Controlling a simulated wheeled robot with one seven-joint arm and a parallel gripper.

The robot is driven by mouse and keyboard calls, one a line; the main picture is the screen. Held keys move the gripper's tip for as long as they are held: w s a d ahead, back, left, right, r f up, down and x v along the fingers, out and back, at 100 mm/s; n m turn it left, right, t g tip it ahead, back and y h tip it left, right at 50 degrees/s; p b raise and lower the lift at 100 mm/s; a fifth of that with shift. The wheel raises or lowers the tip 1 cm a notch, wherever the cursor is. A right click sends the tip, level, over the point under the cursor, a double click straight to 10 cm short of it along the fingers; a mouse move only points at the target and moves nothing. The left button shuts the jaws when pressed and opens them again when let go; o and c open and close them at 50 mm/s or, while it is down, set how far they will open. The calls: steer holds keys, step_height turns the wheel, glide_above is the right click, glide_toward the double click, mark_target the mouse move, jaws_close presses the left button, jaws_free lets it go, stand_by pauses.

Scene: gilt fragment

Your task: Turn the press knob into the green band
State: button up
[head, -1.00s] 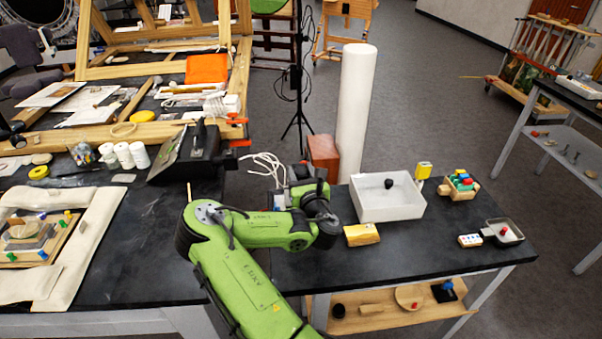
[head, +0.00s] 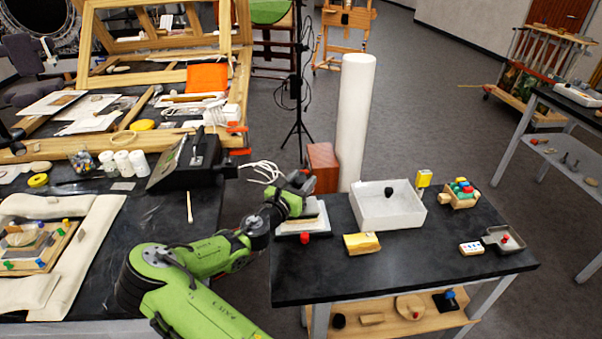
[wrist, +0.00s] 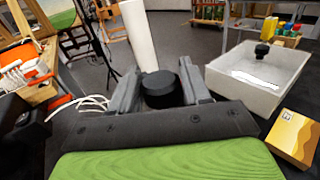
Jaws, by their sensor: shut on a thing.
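My gripper (wrist: 162,85) is shut on a black round knob (wrist: 159,90), with one grey finger on each side of it. In the head view, my gripper (head: 300,190) is over a small press with a pale plate (head: 316,224) at the back left of the right table. A red ball (head: 305,237) shows at the front of the press. The held knob is mostly hidden by my gripper in the head view. I cannot make out a green band or a pointer mark in either view.
A white tray (head: 390,217) with a black-knobbed thing in it stands right of the press. A yellow block (head: 362,243) lies in front. A tall white roll (head: 356,120) and a red-brown box (head: 322,165) stand behind. The table's front (head: 400,280) is clear.

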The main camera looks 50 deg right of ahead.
steer(key=m+g+p, duration=0.1)
steer(key=m+g, duration=0.1)
steer(key=g, duration=0.1)
steer(key=m+g+p, duration=0.1)
steer(key=g+p, duration=0.1)
steer(key=g, duration=0.1)
steer(key=shift+w+r+m+h, duration=0.1)
steer(key=shift+r+m+h, duration=0.05)
steer(key=shift+m+h, duration=0.2)
steer(key=m+g+y, duration=0.1)
steer(key=m+g, duration=0.2)
steer(key=g, duration=0.1)
steer(key=shift+d, duration=0.1)
steer(key=m+g+y+b, duration=0.2)
steer(key=g, duration=0.1)
steer(key=m+g+y+b, duration=0.1)
steer(key=m+g, duration=0.1)
steer(key=shift+f, duration=0.25)
steer(key=g+y+b, duration=0.1)
steer(key=m+g+y+b, duration=0.1)
steer(key=shift+f+m+b, duration=0.25)
steer(key=shift+b, duration=0.05)
steer(key=shift+r+m+g+y, duration=0.3)
steer(key=shift+r+g, duration=0.1)
steer(key=shift+g, duration=0.2)
steer(key=o, duration=1)
steer(key=shift+c, duration=0.2)
